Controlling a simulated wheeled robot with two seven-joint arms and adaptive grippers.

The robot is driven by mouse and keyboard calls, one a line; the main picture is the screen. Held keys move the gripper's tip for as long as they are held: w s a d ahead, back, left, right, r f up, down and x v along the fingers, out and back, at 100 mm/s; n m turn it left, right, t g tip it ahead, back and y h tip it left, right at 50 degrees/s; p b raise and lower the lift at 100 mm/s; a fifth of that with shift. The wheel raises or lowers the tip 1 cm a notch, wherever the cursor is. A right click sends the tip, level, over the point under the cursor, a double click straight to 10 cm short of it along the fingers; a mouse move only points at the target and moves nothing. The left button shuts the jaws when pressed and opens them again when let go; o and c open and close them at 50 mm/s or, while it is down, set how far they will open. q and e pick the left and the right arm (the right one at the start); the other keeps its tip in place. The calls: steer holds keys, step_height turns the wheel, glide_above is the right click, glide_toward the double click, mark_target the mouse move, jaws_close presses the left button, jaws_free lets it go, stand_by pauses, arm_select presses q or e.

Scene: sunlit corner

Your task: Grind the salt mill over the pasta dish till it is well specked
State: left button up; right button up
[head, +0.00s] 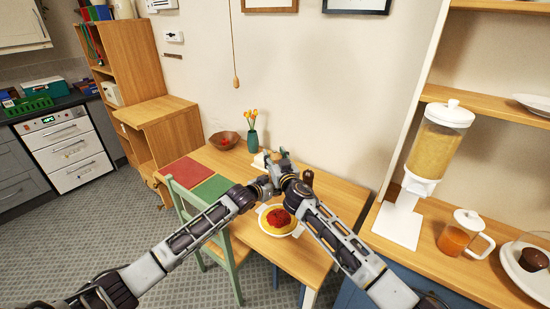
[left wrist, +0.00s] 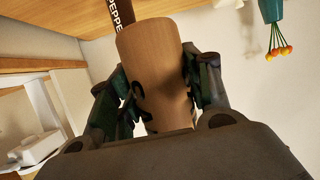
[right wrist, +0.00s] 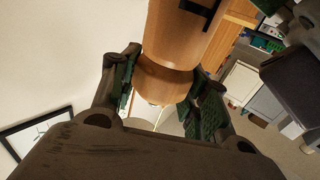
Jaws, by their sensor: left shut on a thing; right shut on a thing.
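The salt mill is a pale wooden cylinder (left wrist: 158,75) with dark lettering in the left wrist view. My left gripper (left wrist: 160,95) is shut around its body. In the right wrist view my right gripper (right wrist: 165,88) is shut on the mill's rounded wooden end (right wrist: 163,80). In the head view both grippers meet above the table and mostly hide the mill. The pasta dish (head: 265,225), a pale plate with red sauce on the pasta, lies just below them. Specks on it are too small to tell. A dark brown pepper mill (left wrist: 121,14) shows behind the salt mill.
The wooden table (head: 306,254) also bears a red mat (head: 187,171), a green mat (head: 212,187), a brown bowl (head: 224,141) and a teal vase (head: 252,140). A green chair (head: 232,268) stands at its front. A sideboard with a cereal dispenser (head: 436,140) is at right.

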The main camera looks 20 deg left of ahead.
steer(key=shift+s+a+r+m+t+h, duration=0.15)
steer(key=shift+a+r+m+t+h, duration=0.15)
steer(key=shift+m, duration=0.1)
steer(key=shift+d+f+h, duration=0.2)
steer(key=shift+d+h, duration=0.1)
steer(key=o, duration=0.9)
steer(key=shift+o, duration=0.7)
steer(key=shift+f, duration=0.15)
steer(key=shift+d, duration=0.15)
steer(key=v, duration=1.1)
steer(key=shift+s, duration=0.3)
